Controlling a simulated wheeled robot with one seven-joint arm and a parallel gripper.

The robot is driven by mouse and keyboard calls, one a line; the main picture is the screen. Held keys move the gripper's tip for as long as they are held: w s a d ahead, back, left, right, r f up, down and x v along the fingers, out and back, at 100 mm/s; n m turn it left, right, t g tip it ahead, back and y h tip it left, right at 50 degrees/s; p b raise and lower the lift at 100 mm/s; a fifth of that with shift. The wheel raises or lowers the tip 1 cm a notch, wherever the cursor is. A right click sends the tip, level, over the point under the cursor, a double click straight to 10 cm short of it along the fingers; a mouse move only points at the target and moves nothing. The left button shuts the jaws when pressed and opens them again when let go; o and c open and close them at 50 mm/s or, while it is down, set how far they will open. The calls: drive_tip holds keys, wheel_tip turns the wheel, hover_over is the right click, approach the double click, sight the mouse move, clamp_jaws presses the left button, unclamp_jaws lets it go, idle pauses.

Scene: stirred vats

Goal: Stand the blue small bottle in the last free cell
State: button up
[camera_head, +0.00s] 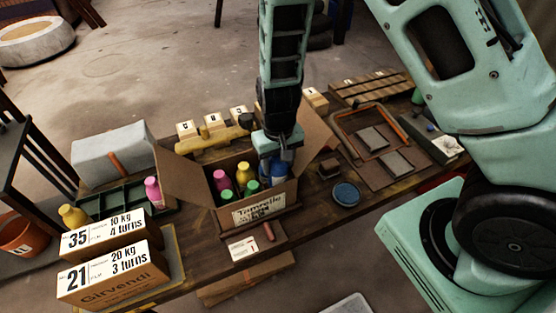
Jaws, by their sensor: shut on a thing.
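An open cardboard box (214,205) stands on the wooden bench with its flaps spread. Inside it are a pink bottle (222,180), a yellow bottle (244,174) and green-topped bottles (251,187). The blue small bottle (278,180) shows at the right side of the box, below my gripper (277,160). My gripper points down at the box's right part and is shut on the blue bottle. The fingertips and the bottle's lower part are hard to make out, so I cannot tell whether its base touches the cell floor.
Left of the box, a dark green tray (125,200) has a pink bottle (154,192) and a yellow bottle (73,216) near it. Labelled cartons (110,275) stand at front left. A blue round lid (346,194) and a wooden frame (372,170) lie to the right.

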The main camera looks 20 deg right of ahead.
idle(0.4)
drive_tip(key=o, duration=1.2)
drive_tip(key=shift+f, duration=0.1)
drive_tip(key=shift+d, duration=0.1)
wheel_tip(320, 180, up, 10)
drive_tip(key=p, duration=0.9)
